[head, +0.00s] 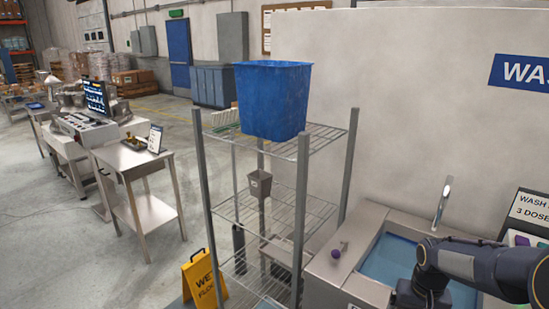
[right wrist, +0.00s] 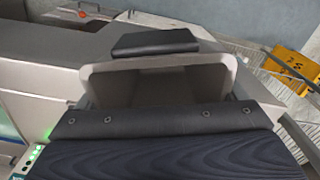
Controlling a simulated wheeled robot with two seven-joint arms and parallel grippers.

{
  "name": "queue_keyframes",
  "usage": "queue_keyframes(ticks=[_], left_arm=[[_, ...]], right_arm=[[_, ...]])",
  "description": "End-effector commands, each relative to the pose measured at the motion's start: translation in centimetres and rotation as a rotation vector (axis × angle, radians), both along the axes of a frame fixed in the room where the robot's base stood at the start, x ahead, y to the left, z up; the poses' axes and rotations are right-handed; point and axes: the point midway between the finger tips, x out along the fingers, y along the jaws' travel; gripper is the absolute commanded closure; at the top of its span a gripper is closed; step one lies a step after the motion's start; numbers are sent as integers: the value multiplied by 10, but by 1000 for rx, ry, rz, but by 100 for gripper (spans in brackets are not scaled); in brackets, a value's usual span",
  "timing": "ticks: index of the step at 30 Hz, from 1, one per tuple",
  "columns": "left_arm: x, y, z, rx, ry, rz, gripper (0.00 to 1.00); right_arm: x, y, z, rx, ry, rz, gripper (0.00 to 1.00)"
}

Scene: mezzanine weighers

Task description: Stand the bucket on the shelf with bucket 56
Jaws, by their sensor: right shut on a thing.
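My right gripper (right wrist: 155,80) is shut on a grey bucket (right wrist: 180,90), one dark finger on its far side and the wide padded finger on the near side. The bucket's open mouth faces the wrist camera, and no number on it is visible. In the head view the held bucket is out of sight. A small grey bucket (head: 260,184) with a mark too small to read shows at the wire shelf rack (head: 350,165), around its middle level; I cannot tell whether it is bucket 56. My left gripper is not in view.
A large blue tub (head: 272,100) and a brush (head: 224,117) are on the rack's top shelf. A sink (head: 395,262) with a tap (head: 443,198) stands right of the rack. A yellow wet-floor sign (head: 204,280) stands at its left foot. The middle shelf has bare wire around the small bucket.

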Motion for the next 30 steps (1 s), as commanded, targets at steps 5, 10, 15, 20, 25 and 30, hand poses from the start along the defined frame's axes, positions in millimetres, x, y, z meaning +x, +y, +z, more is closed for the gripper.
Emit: queue_keyframes(ticks=[5, 10, 15, 20, 25, 30], left_arm=[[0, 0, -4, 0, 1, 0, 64], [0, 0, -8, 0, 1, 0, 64], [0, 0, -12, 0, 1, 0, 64], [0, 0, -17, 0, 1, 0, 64], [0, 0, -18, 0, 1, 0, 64], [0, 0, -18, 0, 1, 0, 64]], right_arm=[[7, 22, -16, 1, 1, 61, 51], [13, 54, -36, 2, 2, 142, 51], [17, 92, -60, 1, 4, 241, 51], [15, 129, -84, -1, 5, 340, 51], [14, 146, -94, -4, 1, 389, 51], [13, 147, -96, -5, 0, 392, 51]])
